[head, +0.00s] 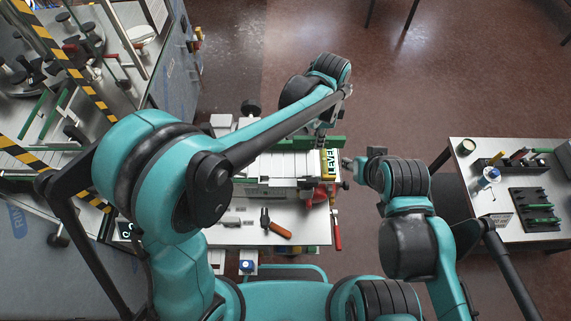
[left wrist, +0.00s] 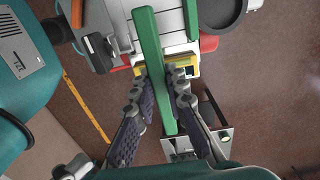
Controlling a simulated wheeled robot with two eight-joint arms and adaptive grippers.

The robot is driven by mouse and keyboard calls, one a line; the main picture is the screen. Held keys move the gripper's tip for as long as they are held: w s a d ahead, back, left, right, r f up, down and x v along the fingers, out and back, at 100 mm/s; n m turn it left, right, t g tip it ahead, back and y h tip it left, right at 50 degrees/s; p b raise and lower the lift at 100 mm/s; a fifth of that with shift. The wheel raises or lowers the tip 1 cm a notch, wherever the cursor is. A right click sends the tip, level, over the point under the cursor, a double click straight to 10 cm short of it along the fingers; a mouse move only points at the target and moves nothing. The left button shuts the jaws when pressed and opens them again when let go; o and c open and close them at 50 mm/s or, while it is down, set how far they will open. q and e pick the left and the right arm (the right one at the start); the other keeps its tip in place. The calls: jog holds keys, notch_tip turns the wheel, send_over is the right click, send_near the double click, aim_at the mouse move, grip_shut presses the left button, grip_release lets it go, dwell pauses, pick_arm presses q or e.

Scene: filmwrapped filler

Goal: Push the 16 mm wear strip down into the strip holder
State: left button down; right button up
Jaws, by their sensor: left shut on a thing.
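A long green strip (left wrist: 158,70), which I take to be the wear strip, runs between the fingers of my left gripper (left wrist: 162,88) in the left wrist view. The gripper is shut on it. In the head view the left gripper (head: 321,130) is at the back right of the white slatted fixture, beside a green bar (head: 336,142), and my wrist hides part of it. I cannot clearly make out the strip holder or how deep the strip sits. My right gripper (head: 352,162) is at the fixture's right end, small and partly hidden; its opening is unclear.
A hammer with an orange handle (head: 277,231) lies on the front of the bench. A red-handled clamp (head: 337,236) is at its right edge. The side table (head: 465,190) at right carries a black rack with green pieces (head: 535,212) and a small bottle (head: 488,178).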

pick_arm(q)
jog(key=s+a+f, duration=0.2)
jog(key=a, duration=0.1)
jog(key=s+a+f, duration=0.2)
jog(key=a, duration=0.1)
jog(key=s+a+f, duration=0.2)
jog(key=shift+a, duration=0.4)
jog(key=shift+a+f, duration=0.25)
jog(key=shift+f, duration=0.05)
jog(key=shift+s+f, duration=0.15)
jog(key=shift+f, duration=0.05)
notch_tip(320, 180, down, 3)
jog(key=shift+f, duration=0.4)
